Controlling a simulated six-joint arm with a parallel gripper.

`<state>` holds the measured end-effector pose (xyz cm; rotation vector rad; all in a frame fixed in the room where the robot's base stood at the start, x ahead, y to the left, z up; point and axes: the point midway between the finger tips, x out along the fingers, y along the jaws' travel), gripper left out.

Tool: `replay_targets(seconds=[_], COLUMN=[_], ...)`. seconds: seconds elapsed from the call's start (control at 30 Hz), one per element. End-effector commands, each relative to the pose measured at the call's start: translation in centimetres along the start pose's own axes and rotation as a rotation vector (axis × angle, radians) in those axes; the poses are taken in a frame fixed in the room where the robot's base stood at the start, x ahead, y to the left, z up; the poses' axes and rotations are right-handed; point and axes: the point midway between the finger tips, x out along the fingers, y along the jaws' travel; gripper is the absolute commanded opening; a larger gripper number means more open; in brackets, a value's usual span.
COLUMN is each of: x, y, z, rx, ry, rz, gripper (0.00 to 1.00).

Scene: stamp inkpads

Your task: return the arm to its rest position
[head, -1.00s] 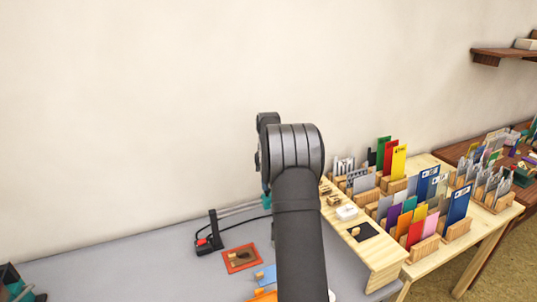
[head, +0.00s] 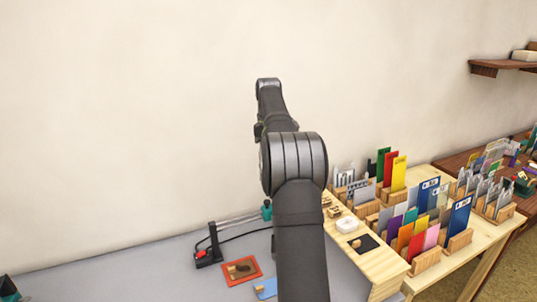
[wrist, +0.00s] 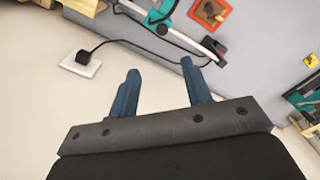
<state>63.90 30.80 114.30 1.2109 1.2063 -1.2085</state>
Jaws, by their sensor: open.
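My gripper (wrist: 158,85) shows in the wrist view with its two blue fingers apart and nothing between them. It is up off the table, with the pale wall behind the fingers. In the head view my arm rises from the bottom centre and bends at a dark joint, and the gripper itself is hidden behind the arm.
A red inkpad (head: 241,270) with a wooden stamp and a blue inkpad (head: 266,288) lie on the grey table (head: 150,272). A black-and-teal device with a red switch (head: 208,250) stands behind them. A wooden stand (head: 380,268) with colourful cards is at right.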

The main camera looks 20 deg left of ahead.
Motion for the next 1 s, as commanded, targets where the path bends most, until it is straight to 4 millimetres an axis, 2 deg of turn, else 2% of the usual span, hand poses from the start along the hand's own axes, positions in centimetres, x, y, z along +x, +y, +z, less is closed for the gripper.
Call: replay_targets(seconds=[0.27,0.43,0.57,1.0], x=[0.1,1.2,3.4,12.2], y=[0.0,0.0,-0.1,-0.1], z=[0.0,0.0,0.0,-0.1], rx=[0.0,0.0,0.0,-0.001], ry=[0.0,-0.001,-0.001,-0.001], rz=[0.0,-0.002,-0.004,-0.005], gripper=[0.45,0.45,0.45,0.45])
